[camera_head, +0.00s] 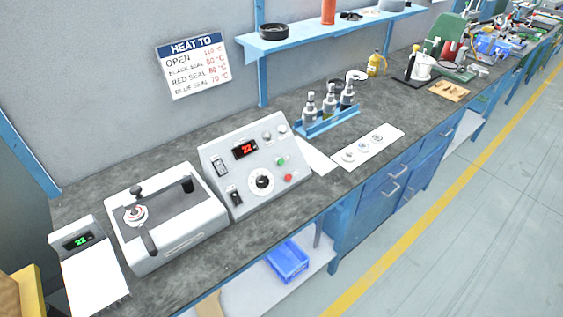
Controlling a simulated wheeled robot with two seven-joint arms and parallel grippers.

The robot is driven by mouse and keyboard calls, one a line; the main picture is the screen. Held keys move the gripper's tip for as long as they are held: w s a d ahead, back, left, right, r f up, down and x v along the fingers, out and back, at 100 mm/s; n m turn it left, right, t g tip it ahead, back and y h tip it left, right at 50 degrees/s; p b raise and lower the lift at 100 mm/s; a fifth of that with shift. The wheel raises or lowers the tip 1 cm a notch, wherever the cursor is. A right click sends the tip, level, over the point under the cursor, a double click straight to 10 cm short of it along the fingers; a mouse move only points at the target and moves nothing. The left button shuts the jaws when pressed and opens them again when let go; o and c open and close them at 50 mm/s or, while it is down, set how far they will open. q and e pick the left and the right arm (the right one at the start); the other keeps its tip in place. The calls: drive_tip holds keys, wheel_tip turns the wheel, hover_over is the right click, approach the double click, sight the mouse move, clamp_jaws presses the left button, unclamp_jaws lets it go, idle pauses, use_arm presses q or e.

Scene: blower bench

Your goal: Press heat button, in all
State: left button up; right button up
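A grey sloped control box (215,152) stands on the bench left of centre. Its red display (245,149) seems to read 22. A green button (281,161) and a red button (288,178) sit at its right side, and a black dial (262,183) is at its lower middle. Small switches sit at its left. The button labels are too small to read, so I cannot tell which one is named heat. Neither of my grippers shows in this view.
Left of the box is a grey unit (185,240) with a dark recess and lever, then a small device (97,285) with a green display. A wall sign (193,66) lists heat temperatures. Right are a white sheet (387,137) and a blue bottle rack (330,122). The bench front strip is mostly clear.

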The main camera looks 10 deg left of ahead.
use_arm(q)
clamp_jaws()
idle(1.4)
